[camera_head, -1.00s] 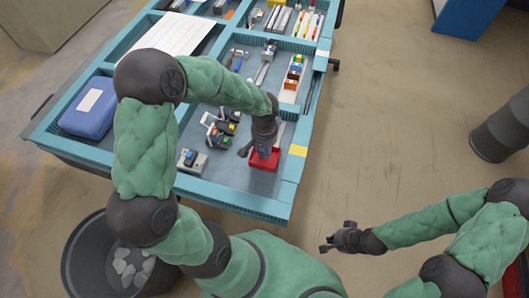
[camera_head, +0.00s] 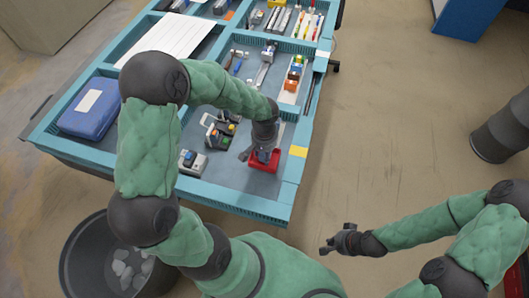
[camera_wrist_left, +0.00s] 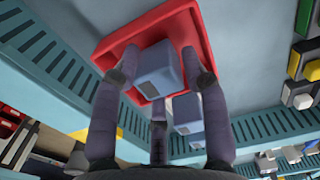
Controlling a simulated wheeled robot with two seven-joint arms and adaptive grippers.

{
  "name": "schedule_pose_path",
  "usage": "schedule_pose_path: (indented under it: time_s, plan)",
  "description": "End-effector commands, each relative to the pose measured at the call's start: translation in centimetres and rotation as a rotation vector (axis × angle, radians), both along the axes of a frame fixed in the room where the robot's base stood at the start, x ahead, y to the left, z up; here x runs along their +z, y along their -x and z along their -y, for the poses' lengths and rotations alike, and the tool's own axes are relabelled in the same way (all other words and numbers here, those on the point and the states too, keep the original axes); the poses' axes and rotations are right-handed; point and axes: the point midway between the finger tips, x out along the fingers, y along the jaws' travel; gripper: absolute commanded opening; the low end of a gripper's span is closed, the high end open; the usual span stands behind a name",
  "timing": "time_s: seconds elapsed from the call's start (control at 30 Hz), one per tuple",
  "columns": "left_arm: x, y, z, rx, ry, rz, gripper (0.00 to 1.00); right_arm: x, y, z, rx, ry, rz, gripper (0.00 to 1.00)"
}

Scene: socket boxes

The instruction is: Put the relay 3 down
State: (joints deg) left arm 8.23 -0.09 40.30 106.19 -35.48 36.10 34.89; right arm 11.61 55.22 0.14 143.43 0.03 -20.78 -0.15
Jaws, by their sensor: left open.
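A red tray (camera_head: 263,166) lies near the front right corner of the workbench. In the left wrist view the red tray (camera_wrist_left: 110,42) holds a small blue-grey block (camera_wrist_left: 158,68), probably the relay; no number is readable on it. My left gripper (camera_head: 262,154) points down over the tray. In the left wrist view its fingers (camera_wrist_left: 158,66) are open, one on each side of the block; I cannot tell whether they touch it. My right gripper (camera_head: 328,247) hangs over the floor, away from the bench, its jaws too small to read.
The bench has teal divider walls (camera_head: 235,203). A blue case (camera_head: 90,108) sits far left. A dark bin (camera_head: 118,255) stands on the floor. Bare compartment floor (camera_head: 235,178) shows beside the tray.

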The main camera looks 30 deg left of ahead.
Motion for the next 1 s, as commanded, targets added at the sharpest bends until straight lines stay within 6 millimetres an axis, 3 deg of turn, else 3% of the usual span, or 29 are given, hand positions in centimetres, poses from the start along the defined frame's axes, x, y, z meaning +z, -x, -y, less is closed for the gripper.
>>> schedule_pose_path:
  time_s: [0.6,0.8,1.0]
  plan:
    - [10.7,-0.1,0.0,-0.001,0.000,0.002,0.44,3.2,0.0,0.0,0.000,0.000,0.000,0.00]
    - [12.1,0.0,0.0,0.000,0.000,0.000,0.44,3.4,0.0,0.0,0.000,0.000,0.000,0.00]
    - [12.2,0.0,0.0,0.000,0.000,0.000,0.44,3.4,0.0,0.0,0.000,0.000,0.000,0.00]
